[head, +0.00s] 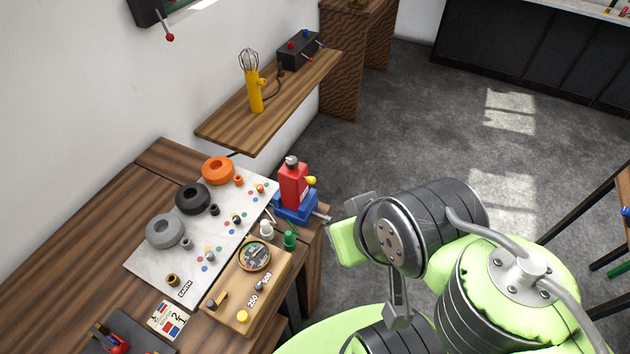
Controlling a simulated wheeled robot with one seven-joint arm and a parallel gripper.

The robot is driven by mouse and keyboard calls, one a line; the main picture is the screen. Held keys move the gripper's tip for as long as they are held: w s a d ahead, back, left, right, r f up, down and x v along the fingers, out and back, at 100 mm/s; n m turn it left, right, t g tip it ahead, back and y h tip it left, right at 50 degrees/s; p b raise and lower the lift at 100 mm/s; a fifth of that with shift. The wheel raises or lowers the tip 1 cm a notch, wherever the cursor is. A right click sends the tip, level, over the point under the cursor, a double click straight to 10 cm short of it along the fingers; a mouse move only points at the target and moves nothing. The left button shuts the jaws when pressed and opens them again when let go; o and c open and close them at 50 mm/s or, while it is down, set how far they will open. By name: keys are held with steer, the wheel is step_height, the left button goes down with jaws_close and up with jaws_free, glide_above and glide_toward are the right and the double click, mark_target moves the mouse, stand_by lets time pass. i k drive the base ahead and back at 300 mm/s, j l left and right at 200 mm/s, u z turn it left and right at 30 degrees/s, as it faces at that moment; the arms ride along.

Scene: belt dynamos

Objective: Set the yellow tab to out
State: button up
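A red upright device (293,184) with a grey cap stands in a blue base (295,207) at the right end of the workbench. A small yellow tab (311,180) sticks out from its right side near the top. The tab is too small here to read its setting. My arm is folded at the right of the bench, apart from the red device. My gripper's fingertips cannot be made out among the arm parts, and I see nothing held.
A pale board (145,268) on the bench carries grey, black and orange rings. A wooden board (215,305) in front holds a gauge (255,256) and a yellow button (243,316). Floor is open behind my arm.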

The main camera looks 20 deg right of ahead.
mark_target(310, 180)
steer(key=k+l+u, duration=0.1)
steer(key=u, duration=0.35)
steer(key=k+l+u, duration=0.15)
steer(key=u, duration=0.3)
steer(key=k+l+u, duration=0.1)
steer(key=u, duration=0.35)
steer(key=k+j, duration=0.05)
